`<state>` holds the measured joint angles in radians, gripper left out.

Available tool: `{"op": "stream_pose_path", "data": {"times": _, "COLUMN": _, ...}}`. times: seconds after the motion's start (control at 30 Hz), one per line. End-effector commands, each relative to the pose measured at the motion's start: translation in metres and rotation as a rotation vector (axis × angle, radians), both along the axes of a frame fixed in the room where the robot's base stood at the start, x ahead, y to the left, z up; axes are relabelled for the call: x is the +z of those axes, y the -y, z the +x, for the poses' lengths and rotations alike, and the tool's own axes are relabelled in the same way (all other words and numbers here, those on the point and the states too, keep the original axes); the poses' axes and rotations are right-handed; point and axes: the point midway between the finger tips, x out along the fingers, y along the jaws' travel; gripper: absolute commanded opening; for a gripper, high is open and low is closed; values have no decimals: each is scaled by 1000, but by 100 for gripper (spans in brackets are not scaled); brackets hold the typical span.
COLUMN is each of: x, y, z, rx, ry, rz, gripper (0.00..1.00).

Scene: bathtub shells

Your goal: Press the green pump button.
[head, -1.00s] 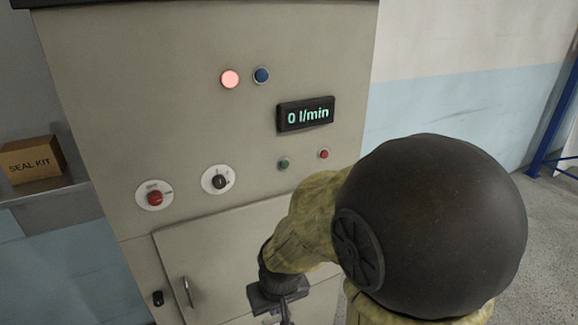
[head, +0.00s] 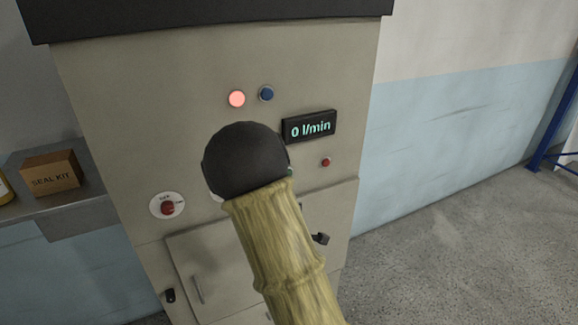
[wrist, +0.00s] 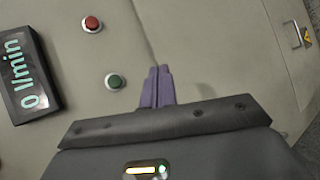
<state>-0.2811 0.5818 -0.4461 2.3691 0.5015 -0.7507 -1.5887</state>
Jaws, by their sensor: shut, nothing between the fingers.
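The green pump button (wrist: 113,81) is a small green dome in a pale ring on the beige panel. In the wrist view it is left of my gripper (wrist: 158,72), whose purple fingers are closed together and empty. The fingertips are apart from the button in the picture; their distance from the panel is hard to judge. In the head view only a sliver of the green button (head: 290,172) shows at the edge of my arm, which hides most of it. My fingers are hidden there.
A red button (wrist: 92,24) sits close to the green one, near a display (head: 309,127) reading 0 l/min. A seal kit box (head: 51,174) stands on the left shelf.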

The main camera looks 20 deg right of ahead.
Motion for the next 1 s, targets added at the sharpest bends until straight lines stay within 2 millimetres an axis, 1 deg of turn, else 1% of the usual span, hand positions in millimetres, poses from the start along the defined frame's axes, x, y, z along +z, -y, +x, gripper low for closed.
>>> {"op": "stream_pose_path", "data": {"times": 0.03, "x": 14, "y": 9, "z": 5, "rx": 19, "ry": -10, "rz": -118, "gripper": 0}}
{"op": "stream_pose_path", "data": {"times": 0.1, "x": 27, "y": 20, "z": 10, "rx": 37, "ry": -24, "rz": -265, "gripper": 0}}
{"op": "stream_pose_path", "data": {"times": 0.2, "x": 39, "y": 28, "z": 14, "rx": 51, "ry": -42, "rz": -412, "gripper": 0}}
{"op": "stream_pose_path", "data": {"times": 0.27, "x": 43, "y": 31, "z": 16, "rx": 54, "ry": -48, "rz": -460, "gripper": 0}}
{"op": "stream_pose_path", "data": {"times": 0.37, "x": 44, "y": 32, "z": 16, "rx": 55, "ry": -52, "rz": -483, "gripper": 0}}
{"op": "stream_pose_path", "data": {"times": 0.6, "x": 44, "y": 32, "z": 16, "rx": 55, "ry": -52, "rz": -479, "gripper": 0}}
{"op": "stream_pose_path", "data": {"times": 0.73, "x": 44, "y": 32, "z": 19, "rx": 56, "ry": -51, "rz": -479, "gripper": 0}}
{"op": "stream_pose_path", "data": {"times": 0.87, "x": 44, "y": 32, "z": 29, "rx": 56, "ry": -51, "rz": -479, "gripper": 0}}
{"op": "stream_pose_path", "data": {"times": 1.0, "x": 44, "y": 31, "z": 44, "rx": 56, "ry": -50, "rz": -479, "gripper": 0}}
